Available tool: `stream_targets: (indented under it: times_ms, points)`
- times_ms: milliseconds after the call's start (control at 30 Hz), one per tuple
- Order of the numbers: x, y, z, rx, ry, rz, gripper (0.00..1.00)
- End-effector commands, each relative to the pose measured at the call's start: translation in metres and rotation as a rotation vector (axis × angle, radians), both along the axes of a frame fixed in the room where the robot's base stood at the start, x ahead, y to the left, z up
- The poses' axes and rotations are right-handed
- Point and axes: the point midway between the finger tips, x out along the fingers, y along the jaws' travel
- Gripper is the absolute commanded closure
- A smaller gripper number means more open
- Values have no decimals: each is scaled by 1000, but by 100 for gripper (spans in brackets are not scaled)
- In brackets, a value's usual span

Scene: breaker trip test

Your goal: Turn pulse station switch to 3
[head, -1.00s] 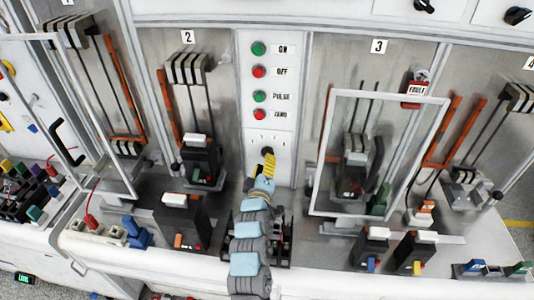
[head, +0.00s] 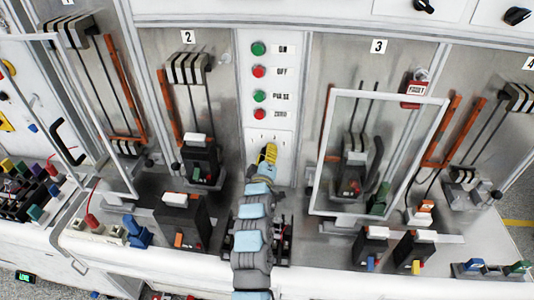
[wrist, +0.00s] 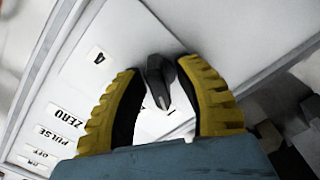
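The pulse station switch is a small black knob (wrist: 160,82) on a white panel below a column of buttons. In the wrist view it sits between the two yellow fingers of my gripper (wrist: 160,70). The fingers are apart, one on each side of the knob; the right fingertip is very near it, and I cannot tell if it touches. A printed 4 shows on the plate beside the knob. In the head view my gripper (head: 267,153) covers the knob, so its pointer direction cannot be read there.
Green and red buttons labelled ON, OFF, PULSE and ZERO (head: 259,81) are above the switch. Bay 2 with a breaker (head: 201,163) is to the left. Bay 3 has an open framed door (head: 327,150) to the right. Black boxes (head: 181,218) stand on the bench.

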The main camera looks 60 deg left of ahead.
Motion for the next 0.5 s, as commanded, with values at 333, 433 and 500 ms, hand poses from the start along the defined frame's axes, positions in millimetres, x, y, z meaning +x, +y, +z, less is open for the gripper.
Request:
stream_targets:
  times_ms: [333, 433, 500]
  points:
    - [0, 0, 0, 0, 0, 0, 100]
    - [0, 0, 0, 1, 2, -1, 100]
    - [0, 0, 0, 5, 8, -1, 100]
